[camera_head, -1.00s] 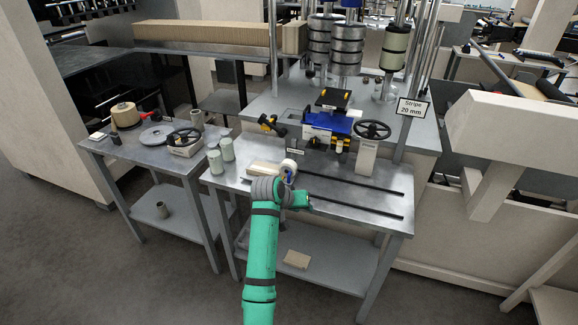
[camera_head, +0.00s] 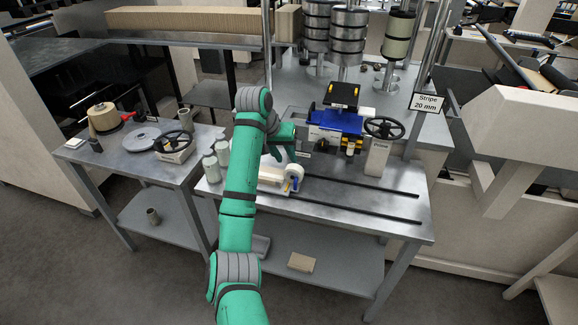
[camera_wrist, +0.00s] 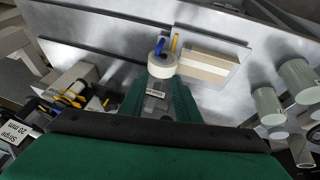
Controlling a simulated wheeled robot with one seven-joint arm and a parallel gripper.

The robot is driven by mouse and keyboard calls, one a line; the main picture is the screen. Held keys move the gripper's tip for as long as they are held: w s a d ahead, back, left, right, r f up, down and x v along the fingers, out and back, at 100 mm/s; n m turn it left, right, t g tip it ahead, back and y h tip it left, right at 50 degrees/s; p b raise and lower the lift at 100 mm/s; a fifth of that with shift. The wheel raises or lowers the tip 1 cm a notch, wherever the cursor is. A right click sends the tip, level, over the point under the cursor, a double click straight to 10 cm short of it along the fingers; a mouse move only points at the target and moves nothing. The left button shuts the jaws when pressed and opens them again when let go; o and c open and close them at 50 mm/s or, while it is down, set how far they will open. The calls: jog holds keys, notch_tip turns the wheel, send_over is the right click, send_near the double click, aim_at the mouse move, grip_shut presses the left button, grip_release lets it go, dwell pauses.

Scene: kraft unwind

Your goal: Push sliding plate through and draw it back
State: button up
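I cannot tell which part is the sliding plate. My gripper (camera_head: 279,151) is left of and in front of the blue unit, over the bench, apart from the unit. In the wrist view my gripper (camera_wrist: 157,100) shows two green fingers spread apart, with a small label (camera_wrist: 156,92) visible in the gap beyond them. Nothing is held. The arm hides part of the bench's left side.
A white tape roll (camera_head: 294,174) and a pale block (camera_head: 270,174) lie on the bench before my gripper. Grey cylinders (camera_head: 222,152) stand at left. A handwheel (camera_head: 384,127) stands right of the blue unit. Two dark slots run across the clear right front bench.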

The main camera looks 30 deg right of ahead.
aim_at(296, 171)
jog(key=x, duration=0.6)
jog(key=s+x, duration=0.1)
jog(key=x, duration=0.2)
jog(key=shift+w+d, duration=0.1)
jog(key=shift+d, duration=0.1)
jog(key=shift+w+d+f, duration=0.15)
jog(key=shift+d+f, duration=0.05)
jog(key=shift+f, duration=0.2)
grip_shut()
